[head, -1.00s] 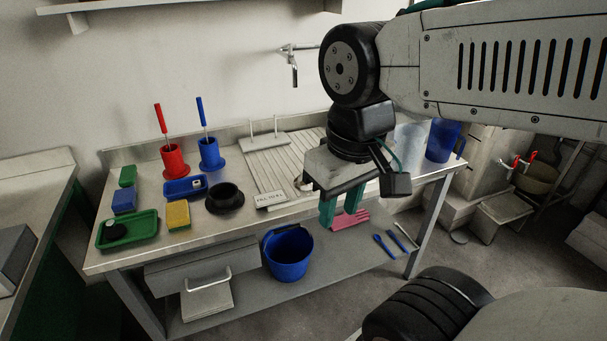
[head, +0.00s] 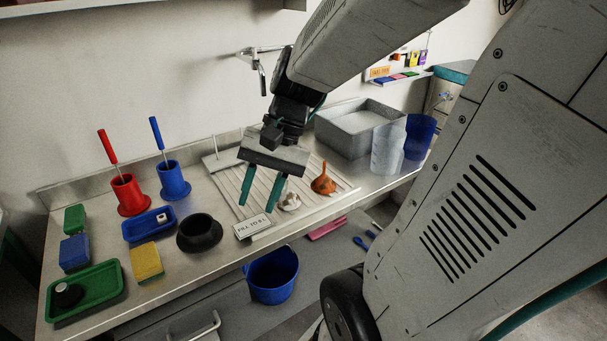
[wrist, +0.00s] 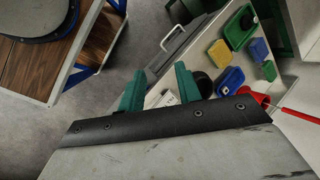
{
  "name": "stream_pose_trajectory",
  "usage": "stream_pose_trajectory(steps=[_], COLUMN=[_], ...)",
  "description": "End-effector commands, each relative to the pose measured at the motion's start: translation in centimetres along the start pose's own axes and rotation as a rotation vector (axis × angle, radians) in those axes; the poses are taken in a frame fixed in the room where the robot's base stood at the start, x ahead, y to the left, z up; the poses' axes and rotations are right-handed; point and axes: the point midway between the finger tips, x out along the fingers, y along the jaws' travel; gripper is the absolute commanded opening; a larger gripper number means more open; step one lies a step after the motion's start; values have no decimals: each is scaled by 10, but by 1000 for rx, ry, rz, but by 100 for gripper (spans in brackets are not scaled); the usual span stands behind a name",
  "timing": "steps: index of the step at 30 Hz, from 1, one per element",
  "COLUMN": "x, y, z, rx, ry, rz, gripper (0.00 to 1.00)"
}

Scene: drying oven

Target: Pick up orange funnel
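The orange funnel (head: 323,181) stands on the ribbed drainboard (head: 338,198) with its narrow stem pointing up, in the head view. My gripper (head: 261,191) is over the drainboard to the left of the funnel, pointing down, its two green fingers apart with nothing between them. In the wrist view the fingers (wrist: 158,92) also stand apart and empty. The funnel does not show in the wrist view.
A grey basin (head: 345,146), a clear beaker (head: 388,150) and a blue jug (head: 419,137) stand right. A black ring-based cup (head: 200,233) stands left.

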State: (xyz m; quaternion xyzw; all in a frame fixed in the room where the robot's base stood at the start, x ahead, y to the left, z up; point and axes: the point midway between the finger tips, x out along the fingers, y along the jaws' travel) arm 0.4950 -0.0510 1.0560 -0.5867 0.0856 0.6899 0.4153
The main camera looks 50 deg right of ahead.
Motion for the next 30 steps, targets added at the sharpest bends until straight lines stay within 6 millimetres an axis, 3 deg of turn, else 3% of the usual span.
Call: stream_pose_trajectory(steps=[1,5,8,11,15,18,21,25,30], x=[2,1,-2,-6,-8,-9,-18,-23,-19], y=[5,17,41,77,143,186,211,226,220], z=[-22,-78,-124,-171,-224,-250,-274,-289,-304], rx=[137,459,708,955,1264,1438,1569,1650,1667], ry=[-30,-83,-110,-126,-135,-133,-123,-118,-118], rz=[-78,-298,-477,-664,-915,-1068,-1211,-1306,-1328], gripper=[34,34,34,34,34,34,34,34,34])
